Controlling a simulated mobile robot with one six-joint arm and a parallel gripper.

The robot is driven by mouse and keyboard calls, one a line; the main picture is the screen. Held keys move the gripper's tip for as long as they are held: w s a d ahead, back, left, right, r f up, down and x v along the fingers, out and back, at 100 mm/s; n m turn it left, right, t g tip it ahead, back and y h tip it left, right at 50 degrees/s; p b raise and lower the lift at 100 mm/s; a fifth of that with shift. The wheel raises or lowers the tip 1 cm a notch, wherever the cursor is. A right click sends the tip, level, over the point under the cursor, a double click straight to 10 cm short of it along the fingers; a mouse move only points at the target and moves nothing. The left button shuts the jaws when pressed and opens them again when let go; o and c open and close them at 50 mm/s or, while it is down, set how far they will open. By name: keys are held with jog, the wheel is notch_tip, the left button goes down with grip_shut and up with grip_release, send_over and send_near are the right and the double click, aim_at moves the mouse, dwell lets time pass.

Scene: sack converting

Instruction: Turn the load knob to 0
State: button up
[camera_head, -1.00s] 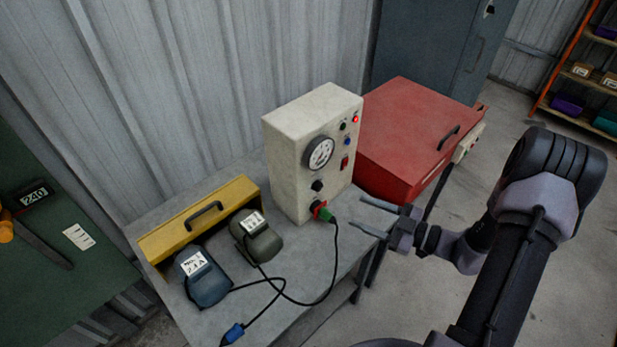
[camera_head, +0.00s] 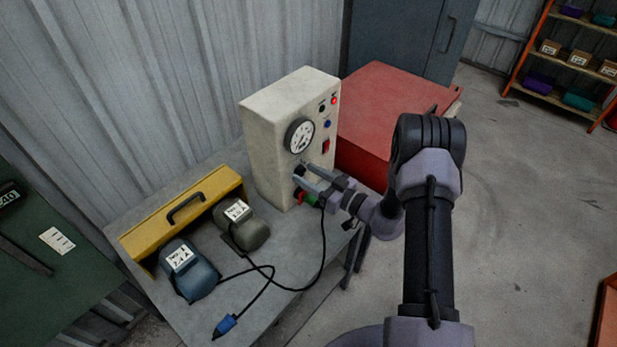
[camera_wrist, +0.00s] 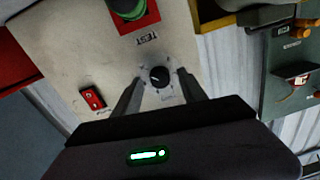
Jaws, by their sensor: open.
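The black load knob (camera_wrist: 159,76) sits on the front of the cream test box (camera_head: 262,150), with printed marks around it. In the wrist view it lies between the two open fingers of my gripper (camera_wrist: 159,98), near their tips. I cannot tell whether either finger touches it. In the head view my gripper (camera_head: 301,175) is at the lower front of the box, and its fingers partly cover the knob. The knob has a light pointer line, but the number it points to is too small to read.
A round gauge (camera_head: 299,135) is above.

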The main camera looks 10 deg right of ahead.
grip_shut()
